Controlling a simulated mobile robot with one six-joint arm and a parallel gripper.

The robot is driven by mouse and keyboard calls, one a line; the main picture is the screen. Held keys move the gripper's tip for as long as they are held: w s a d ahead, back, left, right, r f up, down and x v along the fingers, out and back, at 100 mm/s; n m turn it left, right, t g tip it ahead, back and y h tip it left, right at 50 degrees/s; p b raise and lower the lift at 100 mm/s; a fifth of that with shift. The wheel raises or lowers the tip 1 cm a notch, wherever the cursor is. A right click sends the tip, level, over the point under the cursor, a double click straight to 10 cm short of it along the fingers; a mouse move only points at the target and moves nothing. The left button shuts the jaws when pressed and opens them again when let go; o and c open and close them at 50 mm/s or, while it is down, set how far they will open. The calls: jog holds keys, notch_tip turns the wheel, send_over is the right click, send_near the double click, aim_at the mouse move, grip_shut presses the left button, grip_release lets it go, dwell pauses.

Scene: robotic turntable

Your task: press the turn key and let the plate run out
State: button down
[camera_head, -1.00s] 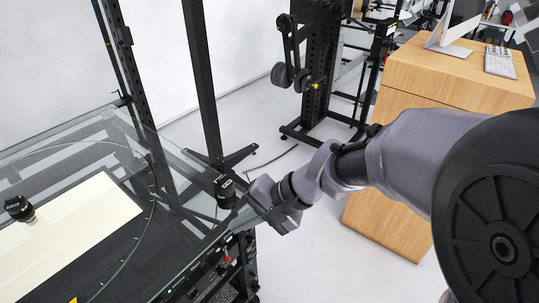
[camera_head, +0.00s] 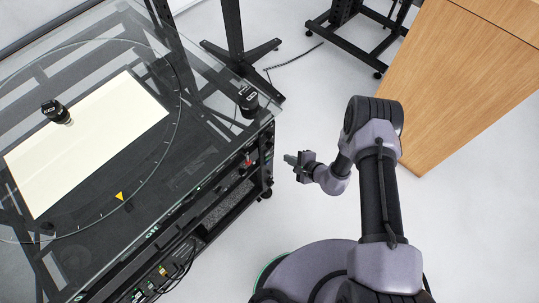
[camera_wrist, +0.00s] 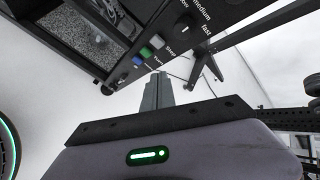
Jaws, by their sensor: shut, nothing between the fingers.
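The turntable's round plate (camera_head: 165,140) shows as a ring under glass, with a cream sheet (camera_head: 95,135) and a yellow triangle mark (camera_head: 120,196) at its rim. My gripper (camera_head: 290,159) is to the right of the table's front panel (camera_head: 247,163), apart from it in the head view. In the wrist view, my shut, empty fingers (camera_wrist: 157,90) point at a row of keys: a blue key (camera_wrist: 137,60), a green key (camera_wrist: 146,52) and a white key (camera_wrist: 157,41). The label beside the green key appears to read "Turn". Contact with a key cannot be made out.
A speed knob (camera_wrist: 186,27) sits beyond the keys. A black device (camera_head: 57,111) stands on the sheet, and another (camera_head: 248,99) at the glass corner. A wooden cabinet (camera_head: 465,90) is at the right. Cables (camera_head: 180,262) hang below the panel. The floor around my gripper is clear.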

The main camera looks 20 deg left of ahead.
aim_at(267, 158)
jog(key=s+d+f+h, duration=0.1)
jog(key=s+d+f, duration=0.2)
jog(key=f, duration=0.4)
jog(key=shift+s+m+h+p, duration=0.3)
jog(key=shift+s+m+p, duration=0.1)
jog(key=shift+s, duration=0.35)
jog(key=w+a+b, duration=0.3)
jog(key=a, duration=0.5)
jog(key=shift+w, duration=0.2)
jog(key=shift+a, duration=0.15)
dwell(0.9)
jog(key=shift+w+a+b, duration=0.2)
jog(key=shift+a+b, duration=0.1)
jog(key=shift+b, duration=0.1)
